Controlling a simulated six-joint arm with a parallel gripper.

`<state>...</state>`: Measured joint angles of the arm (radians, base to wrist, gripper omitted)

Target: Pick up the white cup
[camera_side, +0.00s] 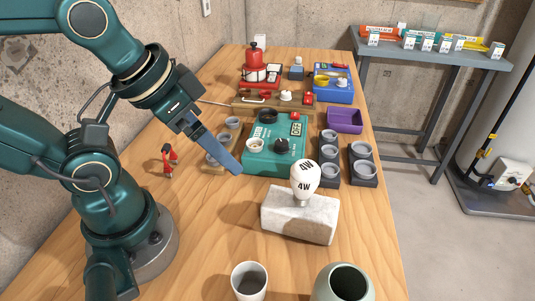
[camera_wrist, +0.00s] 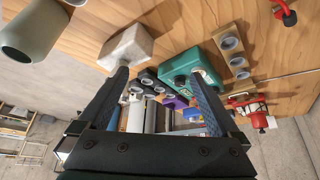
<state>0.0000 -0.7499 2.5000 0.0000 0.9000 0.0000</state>
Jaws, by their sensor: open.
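The white cup (camera_side: 249,282) stands upright at the near end of the wooden table, its base cut off by the bottom of the side view. In the wrist view, what looks like its edge (camera_wrist: 75,2) barely shows at the top. My gripper (camera_side: 236,168) is high over the middle of the table, well away from the cup. In the wrist view its two blue fingers are apart, with nothing held between them.
A green vase (camera_side: 343,284) stands right of the cup. A stone block (camera_side: 300,218) with a white bulb (camera_side: 305,178) lies between cup and gripper. A teal box (camera_side: 276,158), dark cup holders (camera_side: 362,178) and a red figure (camera_side: 169,160) are farther back.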

